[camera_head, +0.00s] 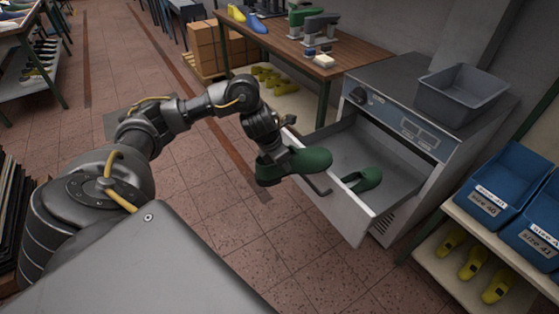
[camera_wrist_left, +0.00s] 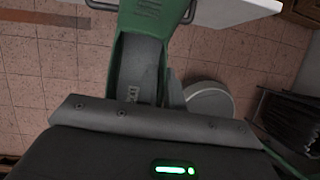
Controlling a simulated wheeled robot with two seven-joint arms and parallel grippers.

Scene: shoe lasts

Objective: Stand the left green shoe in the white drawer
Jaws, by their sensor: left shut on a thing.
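A dark green shoe (camera_head: 309,160) is in my left gripper (camera_head: 277,157), which is shut on it. The shoe is held near the drawer's left front edge, roughly level, above the floor side of the handle. The white drawer (camera_head: 348,219) is pulled open from the grey cabinet. A second green shoe (camera_head: 370,179) is inside it, toward the front. My right gripper is out of view.
The drawer has bare floor around the second shoe. A grey bin (camera_head: 459,94) stands on the cabinet (camera_head: 390,90). Blue bins (camera_head: 507,180) sit on a rack at right, with yellow lasts (camera_head: 473,263) below. A wooden table (camera_head: 310,50) is behind.

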